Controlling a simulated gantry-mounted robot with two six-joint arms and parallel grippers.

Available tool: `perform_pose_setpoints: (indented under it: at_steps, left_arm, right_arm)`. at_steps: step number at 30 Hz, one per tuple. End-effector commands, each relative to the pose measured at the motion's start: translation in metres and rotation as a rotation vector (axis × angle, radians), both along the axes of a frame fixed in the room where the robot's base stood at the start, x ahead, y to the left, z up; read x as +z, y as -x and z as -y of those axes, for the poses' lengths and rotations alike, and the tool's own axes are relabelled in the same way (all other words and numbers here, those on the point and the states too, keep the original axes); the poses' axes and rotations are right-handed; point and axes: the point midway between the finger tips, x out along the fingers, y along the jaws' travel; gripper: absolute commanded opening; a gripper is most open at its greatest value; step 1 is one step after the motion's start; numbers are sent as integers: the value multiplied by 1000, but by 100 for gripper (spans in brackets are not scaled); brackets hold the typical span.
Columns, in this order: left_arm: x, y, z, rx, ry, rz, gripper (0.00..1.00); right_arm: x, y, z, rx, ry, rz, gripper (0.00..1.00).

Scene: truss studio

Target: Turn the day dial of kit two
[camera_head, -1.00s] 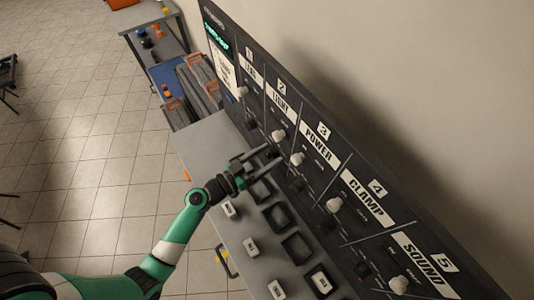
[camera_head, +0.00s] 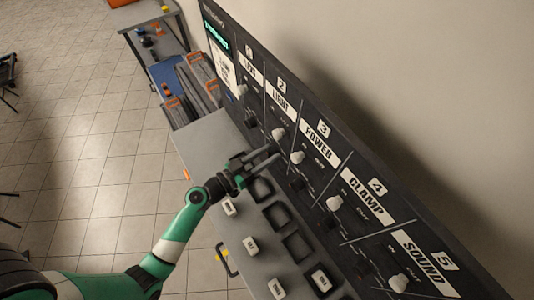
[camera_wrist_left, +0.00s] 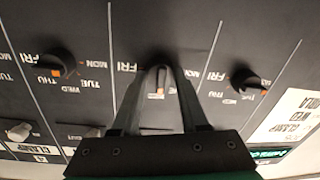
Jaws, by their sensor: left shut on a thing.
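The dark panel (camera_head: 345,165) carries numbered sections, and section two is labelled LIGHT (camera_head: 280,101). My left gripper (camera_head: 274,153) reaches the panel's lower part at section two. In the left wrist view the fingers (camera_wrist_left: 160,75) are shut on the black day dial (camera_wrist_left: 158,60) of the middle section. The fingers and shadow hide much of this dial, and an orange mark shows between them. My right gripper is not in view.
Neighbouring day dials sit on both sides, one at left (camera_wrist_left: 55,63) and one at right (camera_wrist_left: 243,78). White knobs, such as the POWER knob (camera_head: 297,158), stick out nearby. Below lies a grey bench (camera_head: 205,145) with square recesses and white labelled blocks (camera_head: 251,246).

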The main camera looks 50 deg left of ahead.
Motion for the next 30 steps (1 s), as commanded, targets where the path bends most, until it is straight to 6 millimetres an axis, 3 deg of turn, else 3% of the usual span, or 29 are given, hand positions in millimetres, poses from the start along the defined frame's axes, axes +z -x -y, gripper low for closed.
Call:
perform_pose_setpoints:
  at_steps: [11, 30]
  left_arm:
    - [0, 0, -1, 1, 232, -34, 0]
    - [1, 0, -3, 2, 830, -125, 0]
  right_arm:
    - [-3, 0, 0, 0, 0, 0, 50]
    - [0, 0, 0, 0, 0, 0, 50]
